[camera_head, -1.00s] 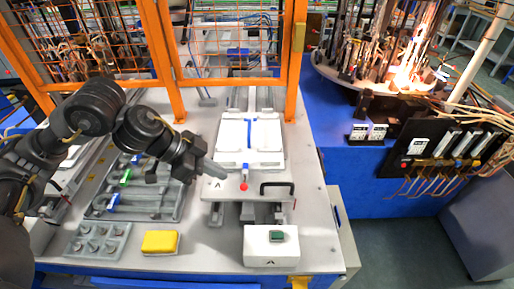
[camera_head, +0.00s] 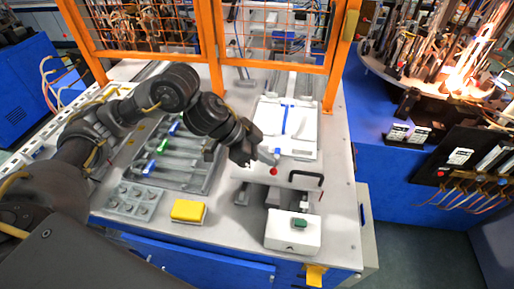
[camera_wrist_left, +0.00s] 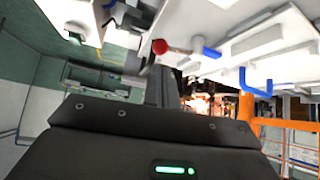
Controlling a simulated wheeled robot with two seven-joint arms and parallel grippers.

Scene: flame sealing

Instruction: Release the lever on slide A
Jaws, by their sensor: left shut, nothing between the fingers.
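Slide A (camera_head: 300,177) is a grey slide plate carrying a white fixture (camera_head: 299,135) with a blue strip. Its lever is a small red ball knob (camera_head: 273,171) at the front left of the fixture. In the left wrist view the red knob (camera_wrist_left: 160,46) sits on a short stem near a blue part. My left gripper (camera_head: 268,157) is shut and empty, its tip just behind the knob in the head view. In the left wrist view the dark fingers (camera_wrist_left: 161,85) end close to the knob; I cannot tell whether they touch it. My right gripper is out of view.
A black handle (camera_head: 307,179) stands right of the knob. A yellow block (camera_head: 188,211) and a grey tray (camera_head: 175,160) lie left. An orange fence (camera_head: 215,50) stands behind.

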